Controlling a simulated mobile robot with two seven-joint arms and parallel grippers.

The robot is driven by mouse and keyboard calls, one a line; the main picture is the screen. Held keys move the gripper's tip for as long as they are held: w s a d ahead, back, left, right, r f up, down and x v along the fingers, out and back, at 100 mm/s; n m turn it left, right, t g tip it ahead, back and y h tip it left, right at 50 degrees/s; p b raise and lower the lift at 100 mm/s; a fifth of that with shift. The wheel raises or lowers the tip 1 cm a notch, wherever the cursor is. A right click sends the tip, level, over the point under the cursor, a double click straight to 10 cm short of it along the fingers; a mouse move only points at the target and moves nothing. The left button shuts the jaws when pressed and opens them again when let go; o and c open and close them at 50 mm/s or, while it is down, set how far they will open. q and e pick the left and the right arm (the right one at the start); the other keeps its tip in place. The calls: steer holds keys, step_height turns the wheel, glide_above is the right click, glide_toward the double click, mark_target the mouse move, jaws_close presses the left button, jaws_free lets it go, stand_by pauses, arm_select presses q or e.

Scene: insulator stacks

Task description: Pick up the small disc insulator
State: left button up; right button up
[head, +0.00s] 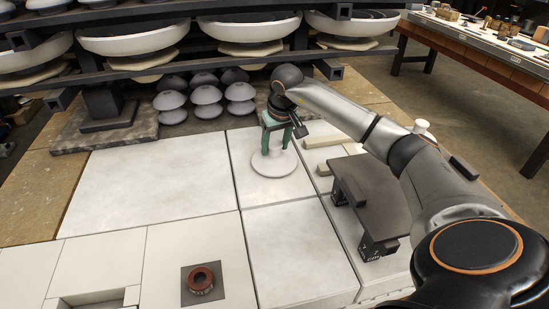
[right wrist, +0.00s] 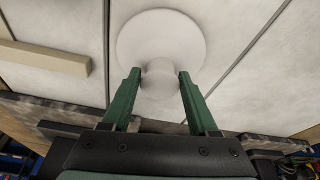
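A small white disc insulator (head: 274,170) stands on the pale tiled surface, its wide disc down and a narrow stem up. My right gripper (head: 276,150) points down over it with its green fingers on either side of the stem. In the right wrist view the disc (right wrist: 160,30) lies beyond the fingertips. The right gripper (right wrist: 160,78) is open there, with the stem's end between the tips and a slight gap on each side. My left gripper is not in view.
Several grey insulator stacks (head: 205,95) stand behind, under a rack of large white bowls (head: 245,28). A dark raised plate (head: 370,186) is at right. A red-brown ring (head: 201,280) sits in front on a grey square. The left tiles are clear.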

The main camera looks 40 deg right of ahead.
mark_target(274, 141)
jaws_close()
stand_by(0.4)
steer(key=shift+w+r, duration=0.1)
steer(key=shift+r, duration=0.5)
step_height(274, 141, up, 3)
steer(key=shift+d+f+p, duration=0.1)
steer(key=shift+f+p, duration=0.05)
steer(key=shift+p, duration=0.35)
steer(key=s+a+r, duration=0.4)
steer(key=s+r, duration=0.5)
steer(key=s, duration=0.4)
steer(key=shift+s+a+r, duration=0.15)
steer(key=shift+s+a, duration=0.05)
steer(key=shift+s, duration=0.05)
